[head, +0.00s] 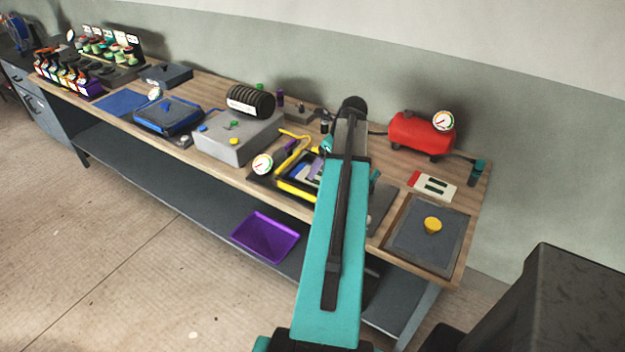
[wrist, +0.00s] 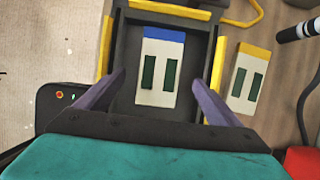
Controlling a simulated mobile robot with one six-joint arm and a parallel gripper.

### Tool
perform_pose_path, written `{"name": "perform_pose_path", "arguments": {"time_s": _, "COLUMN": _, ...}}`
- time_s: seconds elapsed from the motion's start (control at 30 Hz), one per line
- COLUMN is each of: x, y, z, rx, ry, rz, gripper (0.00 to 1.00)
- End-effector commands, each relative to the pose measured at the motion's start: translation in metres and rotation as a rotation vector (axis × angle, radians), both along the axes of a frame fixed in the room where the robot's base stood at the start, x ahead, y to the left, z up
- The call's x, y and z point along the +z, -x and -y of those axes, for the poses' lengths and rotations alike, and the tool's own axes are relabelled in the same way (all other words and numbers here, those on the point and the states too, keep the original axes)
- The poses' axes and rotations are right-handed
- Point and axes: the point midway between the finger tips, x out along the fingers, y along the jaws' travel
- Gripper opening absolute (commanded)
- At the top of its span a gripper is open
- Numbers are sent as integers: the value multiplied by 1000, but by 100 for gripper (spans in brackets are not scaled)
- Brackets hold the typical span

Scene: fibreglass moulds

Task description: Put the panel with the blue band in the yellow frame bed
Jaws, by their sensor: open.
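The panel with the blue band (wrist: 160,68) is cream with two dark green slots. It lies inside the yellow frame bed, a dark tray with yellow edge pieces (wrist: 104,48), and looks roughly square to its sides. The bed (head: 297,187) also shows in the head view, partly hidden by my arm. My gripper (wrist: 158,82) is open, its two purple fingers on either side of the panel with gaps between. I cannot tell how high the fingertips are above it.
A panel with a yellow band (wrist: 246,76) lies on the table right of the bed. A panel with a red band (head: 432,186) lies near a red tank (head: 420,132). A grey box (head: 238,139) stands left of the bed; a dark plate with a yellow knob (head: 420,250) lies at the right.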

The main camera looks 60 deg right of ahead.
Motion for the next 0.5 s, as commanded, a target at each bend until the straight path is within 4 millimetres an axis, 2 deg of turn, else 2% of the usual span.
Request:
{"name": "perform_pose_path", "arguments": {"time_s": 0.2, "x": -10, "y": -4, "z": 0, "rx": 0, "ry": 0, "rz": 0, "gripper": 88}}
{"name": "perform_pose_path", "arguments": {"time_s": 0.5, "x": -11, "y": -4, "z": 0, "rx": -1, "ry": 1, "rz": 0, "gripper": 88}}
